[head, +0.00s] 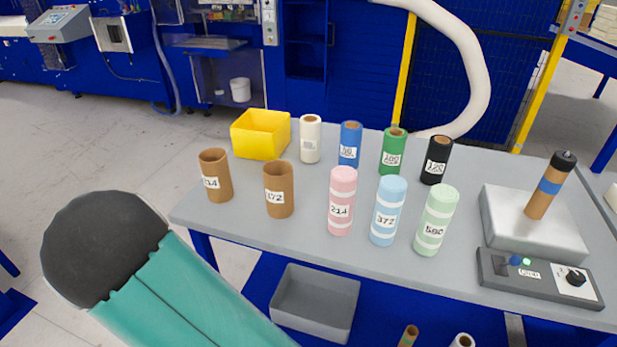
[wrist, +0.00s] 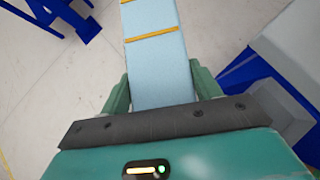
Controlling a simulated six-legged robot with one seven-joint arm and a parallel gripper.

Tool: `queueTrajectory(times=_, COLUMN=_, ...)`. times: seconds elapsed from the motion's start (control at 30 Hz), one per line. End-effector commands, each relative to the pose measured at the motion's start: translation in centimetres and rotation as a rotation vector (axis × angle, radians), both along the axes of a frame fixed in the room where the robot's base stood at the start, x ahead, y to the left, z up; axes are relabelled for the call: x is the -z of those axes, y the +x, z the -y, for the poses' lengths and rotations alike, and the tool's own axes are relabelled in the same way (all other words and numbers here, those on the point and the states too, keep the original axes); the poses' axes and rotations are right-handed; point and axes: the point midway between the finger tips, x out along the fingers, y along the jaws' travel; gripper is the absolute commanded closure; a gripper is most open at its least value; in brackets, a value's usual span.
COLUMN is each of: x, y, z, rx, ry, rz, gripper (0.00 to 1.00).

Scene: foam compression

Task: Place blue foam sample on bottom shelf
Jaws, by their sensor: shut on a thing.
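The blue foam sample (wrist: 155,65), a long light blue piece with thin orange bands, is held in my gripper (wrist: 160,92) in the wrist view. The green fingers are shut on its two sides, and its far end runs out of the top of the picture. In the head view my arm shows at lower left, but the gripper and held sample are out of sight. The blue bottom shelf (head: 385,318) shows under the grey table, partly hidden by the tabletop.
A grey bin (head: 315,305) and tubes (head: 408,336) stand below the table (head: 300,222). The tabletop holds a yellow bin (head: 261,134), several labelled tubes, pink (head: 342,202), blue (head: 388,212) and green rolls (head: 435,222), a test plate (head: 530,235) and a control box (head: 540,278).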

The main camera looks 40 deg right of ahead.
Motion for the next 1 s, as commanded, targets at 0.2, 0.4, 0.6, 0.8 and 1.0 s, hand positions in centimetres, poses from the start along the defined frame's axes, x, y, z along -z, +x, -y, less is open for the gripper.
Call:
queueTrajectory(times=0.2, x=-10.4, y=2.8, z=-0.1, rx=0.059, ry=0.006, rz=0.010, gripper=0.62)
queueTrajectory(times=0.4, x=-17.4, y=3.1, z=0.1, rx=0.094, ry=0.001, rz=0.003, gripper=0.62)
queueTrajectory(times=0.6, x=-22.1, y=2.6, z=0.5, rx=0.118, ry=0.001, rz=0.001, gripper=0.62)
queueTrajectory(times=0.8, x=-25.9, y=1.9, z=0.8, rx=0.138, ry=0.000, rz=0.000, gripper=0.62)
queueTrajectory(times=1.0, x=-26.2, y=2.0, z=3.6, rx=0.209, ry=-0.002, rz=-0.004, gripper=0.62)
